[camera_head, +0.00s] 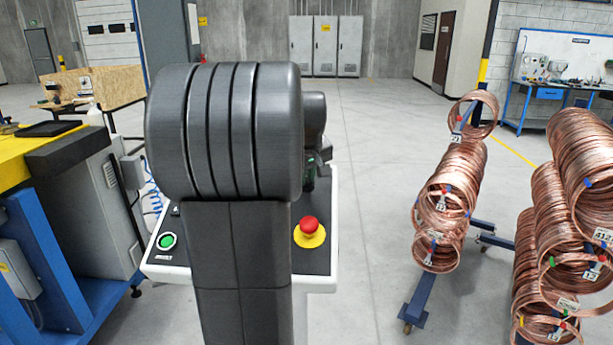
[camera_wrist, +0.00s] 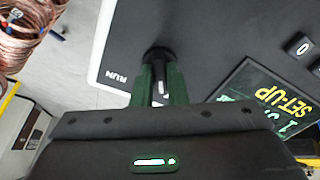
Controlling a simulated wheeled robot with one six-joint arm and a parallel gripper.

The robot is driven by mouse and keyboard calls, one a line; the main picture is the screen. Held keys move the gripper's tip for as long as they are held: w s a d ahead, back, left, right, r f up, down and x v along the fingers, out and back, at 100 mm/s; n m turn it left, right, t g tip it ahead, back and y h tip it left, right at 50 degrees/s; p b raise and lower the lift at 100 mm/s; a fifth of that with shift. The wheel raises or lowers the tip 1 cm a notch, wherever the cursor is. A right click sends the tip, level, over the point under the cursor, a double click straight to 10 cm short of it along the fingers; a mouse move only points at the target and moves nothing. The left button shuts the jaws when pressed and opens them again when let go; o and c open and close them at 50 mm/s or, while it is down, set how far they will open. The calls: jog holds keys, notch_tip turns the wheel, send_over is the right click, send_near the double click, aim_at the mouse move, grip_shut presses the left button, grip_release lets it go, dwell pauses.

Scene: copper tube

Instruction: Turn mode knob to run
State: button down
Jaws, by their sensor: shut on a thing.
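The black mode knob (camera_wrist: 158,55) sits on the dark control panel (camera_wrist: 205,45), close to the panel's white edge, in the wrist view. The white word RUN is printed beside it. My gripper (camera_wrist: 160,72) has its green fingers closed around the knob, which hides much of it and any pointer mark. A display (camera_wrist: 270,100) on the panel shows the yellow word SET-UP, partly covered by my gripper. In the head view my own arm hides the knob and most of the gripper; only a bit of green shows beside the arm.
The panel also carries a lit green button (camera_head: 167,241) and a red emergency stop (camera_head: 309,228) on a yellow base. Racks of copper coils (camera_head: 450,200) stand at right. A blue-framed machine with a yellow top (camera_head: 40,158) stands at left. Clear floor lies behind.

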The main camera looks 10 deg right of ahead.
jog(key=m, duration=0.7)
jog(key=shift+m+h, duration=0.3)
jog(key=m, duration=0.3)
jog(key=shift+m, duration=0.3)
jog(key=shift+a+m+h+b, duration=0.1)
jog(key=shift+m+h+b, duration=0.2)
jog(key=shift+m, duration=1.8)
jog(key=c, duration=1.4)
grip_release()
jog(key=shift+c, duration=0.2)
jog(key=v, duration=1.3)
jog(key=shift+r+b, duration=0.4)
jog(key=shift+r, duration=0.05)
